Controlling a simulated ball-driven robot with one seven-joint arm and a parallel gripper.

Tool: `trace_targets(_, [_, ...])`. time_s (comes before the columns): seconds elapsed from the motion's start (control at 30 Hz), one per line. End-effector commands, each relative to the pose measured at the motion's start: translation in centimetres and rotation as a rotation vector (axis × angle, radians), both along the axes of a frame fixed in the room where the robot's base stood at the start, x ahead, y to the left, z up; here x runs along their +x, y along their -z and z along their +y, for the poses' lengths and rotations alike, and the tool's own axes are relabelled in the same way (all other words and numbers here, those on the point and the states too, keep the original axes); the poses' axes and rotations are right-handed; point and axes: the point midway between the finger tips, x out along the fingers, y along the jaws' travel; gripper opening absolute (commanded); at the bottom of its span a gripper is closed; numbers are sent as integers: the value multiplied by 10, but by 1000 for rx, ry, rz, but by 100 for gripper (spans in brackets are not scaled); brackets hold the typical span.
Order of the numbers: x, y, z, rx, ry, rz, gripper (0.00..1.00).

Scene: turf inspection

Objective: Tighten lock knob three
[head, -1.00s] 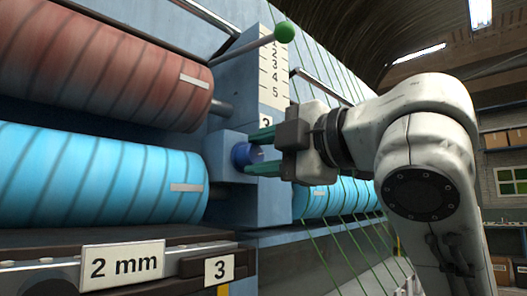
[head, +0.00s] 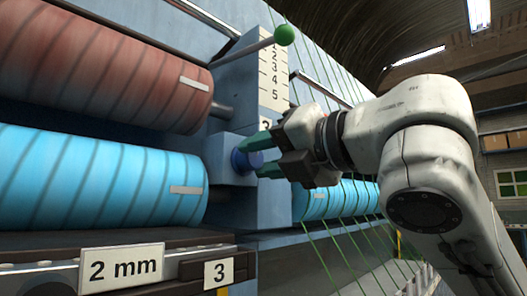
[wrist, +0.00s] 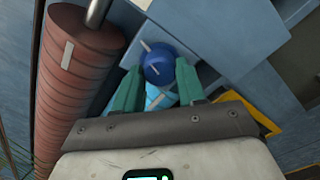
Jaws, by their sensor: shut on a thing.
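The lock knob (head: 243,157) is a round blue knob on the blue block at the right end of the cyan roller. A plate marked 3 (head: 219,271) is below it. My gripper (head: 262,155) has green fingers and comes from the right, shut on the knob, with the fingers on either side of it. In the wrist view the blue knob (wrist: 158,66) sits between the green fingertips (wrist: 157,82) and bears a pale line on its face. The gripper is rolled at a tilt in the head view.
A red roller (head: 110,75) lies above a cyan roller (head: 100,180). A lever with a green ball (head: 284,35) sticks out above my gripper, near a number scale (head: 273,75). Green strands (head: 335,225) run behind my arm. A "2 mm" sign (head: 123,267) stands in front.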

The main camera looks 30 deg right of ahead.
Motion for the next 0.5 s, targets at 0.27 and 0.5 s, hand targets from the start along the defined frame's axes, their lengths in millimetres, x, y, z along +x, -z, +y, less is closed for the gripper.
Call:
trace_targets(0.27, [-1, -6, -2, -174, 6, -70, 10])
trace_targets(0.5, [-1, -6, -2, -258, 5, -98, 10])
